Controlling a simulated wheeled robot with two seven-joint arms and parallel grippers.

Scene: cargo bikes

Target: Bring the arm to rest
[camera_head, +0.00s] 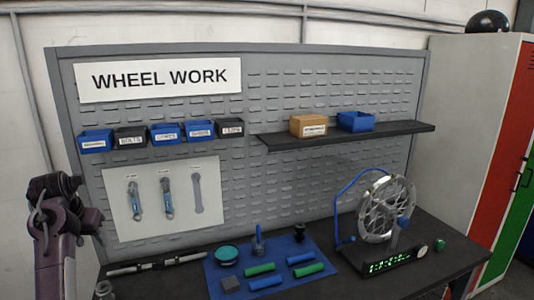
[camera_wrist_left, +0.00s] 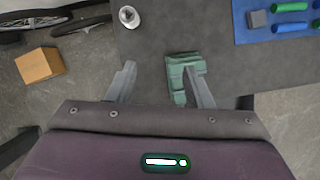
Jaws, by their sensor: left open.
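My left gripper (camera_wrist_left: 160,68) is open in the left wrist view, its two grey fingers spread apart above the floor and the dark bench edge. A pale green metal object (camera_wrist_left: 179,66) shows beside and partly behind the right-hand finger; I cannot tell whether they touch. Nothing is clearly held between the fingers. In the head view my left arm stands upright at the left edge, in front of the wheel-work board; its fingertips cannot be made out there. My right gripper is in neither view.
The dark bench (camera_head: 335,262) holds a blue mat (camera_head: 222,291) with green and blue cylinders, and a wheel in a stand (camera_head: 387,208). The pegboard (camera_head: 290,190) rises behind. In the wrist view, a cardboard box (camera_wrist_left: 40,65) and bike wheels lie at left.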

